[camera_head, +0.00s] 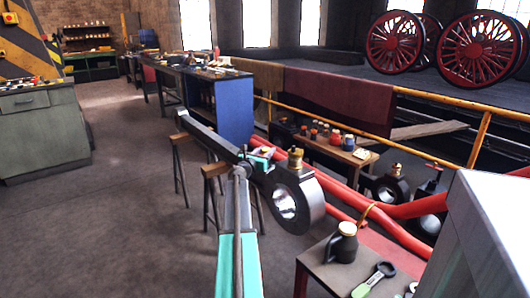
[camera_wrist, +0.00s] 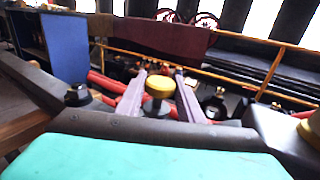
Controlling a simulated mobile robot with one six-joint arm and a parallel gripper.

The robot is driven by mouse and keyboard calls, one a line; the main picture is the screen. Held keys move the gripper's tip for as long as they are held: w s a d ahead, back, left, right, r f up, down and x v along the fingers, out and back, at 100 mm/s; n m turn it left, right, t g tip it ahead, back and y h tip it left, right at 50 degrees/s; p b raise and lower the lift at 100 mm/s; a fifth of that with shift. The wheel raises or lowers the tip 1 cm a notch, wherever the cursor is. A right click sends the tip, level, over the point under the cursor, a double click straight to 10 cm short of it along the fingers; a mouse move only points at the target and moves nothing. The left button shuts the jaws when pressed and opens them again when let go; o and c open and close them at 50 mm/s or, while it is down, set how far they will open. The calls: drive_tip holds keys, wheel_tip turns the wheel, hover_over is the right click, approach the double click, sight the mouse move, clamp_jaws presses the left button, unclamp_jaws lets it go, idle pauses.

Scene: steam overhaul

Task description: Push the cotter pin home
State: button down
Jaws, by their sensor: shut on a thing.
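A dark connecting rod (camera_head: 212,137) runs to a thick round end (camera_head: 313,205) with a bright bore, and a brass oil cup (camera_head: 295,158) stands on that end. My gripper (camera_head: 264,153) is beside the rod, just left of the round end. In the wrist view my gripper's two pale fingers (camera_wrist: 160,92) stand on either side of a brass-headed piece (camera_wrist: 159,85) with a dark collar. They are shut on it, and it looks upright above the dark bar (camera_wrist: 160,127). I cannot tell whether this piece is the cotter pin, or how deep it sits.
A black nut (camera_wrist: 77,95) stands on the bar at left. Stools (camera_head: 213,170) support the rod. A small table (camera_head: 318,268) in front holds a dark jug (camera_head: 342,243) and a green-handled tool (camera_head: 372,281). Red pipes (camera_head: 340,192) run behind. The floor at left is clear.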

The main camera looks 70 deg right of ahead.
drive_tip(key=shift+w+f+b, duration=0.2)
drive_tip(key=shift+f+b, duration=0.3)
drive_tip(key=shift+f, duration=0.95)
drive_tip(key=shift+a, duration=0.1)
drive_tip(key=c, duration=1.2)
unclamp_jaws()
drive_tip(key=shift+f, duration=0.1)
drive_tip(key=shift+s, duration=0.1)
drive_tip(key=shift+a, duration=1.05)
drive_tip(key=w+a+p, duration=0.1)
drive_tip(key=a, duration=1)
drive_tip(key=shift+w+a, duration=0.25)
drive_tip(key=shift+a, duration=0.05)
